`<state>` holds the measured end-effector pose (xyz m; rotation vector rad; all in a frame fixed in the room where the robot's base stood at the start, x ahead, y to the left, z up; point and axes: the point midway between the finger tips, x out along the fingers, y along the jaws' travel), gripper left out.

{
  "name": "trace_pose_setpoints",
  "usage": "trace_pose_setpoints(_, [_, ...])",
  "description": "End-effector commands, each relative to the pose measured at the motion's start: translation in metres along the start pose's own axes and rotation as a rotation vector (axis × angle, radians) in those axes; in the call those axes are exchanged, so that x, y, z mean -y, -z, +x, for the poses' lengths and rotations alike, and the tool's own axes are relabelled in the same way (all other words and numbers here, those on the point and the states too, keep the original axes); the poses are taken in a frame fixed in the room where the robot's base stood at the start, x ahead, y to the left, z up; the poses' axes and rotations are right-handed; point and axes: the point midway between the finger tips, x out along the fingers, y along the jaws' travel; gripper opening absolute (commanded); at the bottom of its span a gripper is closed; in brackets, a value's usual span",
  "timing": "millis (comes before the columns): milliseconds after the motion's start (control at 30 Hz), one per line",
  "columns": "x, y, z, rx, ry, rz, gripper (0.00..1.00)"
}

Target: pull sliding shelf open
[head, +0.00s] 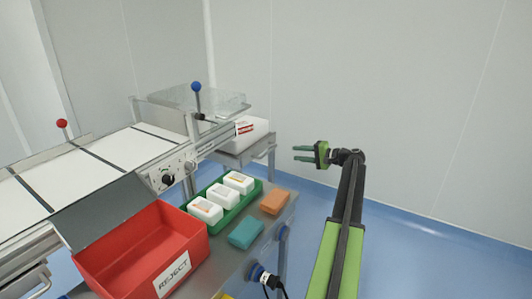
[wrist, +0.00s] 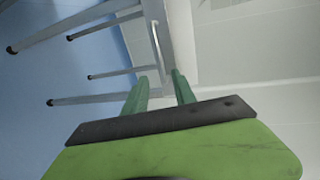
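The sliding shelf (head: 235,158) is a grey metal shelf at the far end of the machine in the head view, with a white box (head: 250,133) on it. A pale bar that looks like its handle (wrist: 156,43) shows in the wrist view, ahead of the fingertips. My gripper (head: 295,153) is to the right of the shelf, fingers pointing left toward it, with a gap between. In the wrist view my gripper (wrist: 160,76) has its two green fingers apart with nothing between them. How far the shelf is out is hard to tell.
A side table (head: 225,264) holds a red reject bin (head: 110,263), a green tray (head: 236,211) with white packs, an orange block (head: 275,201) and a teal block (head: 245,233). Blue floor (head: 420,240) at right is clear. Metal legs (wrist: 100,100) stand below the shelf.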

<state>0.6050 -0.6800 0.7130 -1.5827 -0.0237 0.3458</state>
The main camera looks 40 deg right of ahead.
Motion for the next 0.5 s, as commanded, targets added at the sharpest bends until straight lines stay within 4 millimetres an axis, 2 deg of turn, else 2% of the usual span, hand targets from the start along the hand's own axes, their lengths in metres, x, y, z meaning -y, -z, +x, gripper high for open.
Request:
trace_pose_setpoints(33, [-0.002,-0.001,0.014,0.004,0.000,-0.001,0.32])
trace_pose_setpoints(200, [-0.003,-0.001,0.059,0.005,0.000,-0.002,0.32])
trace_pose_setpoints(500, [-0.002,-0.001,0.129,0.004,0.000,-0.001,0.32])
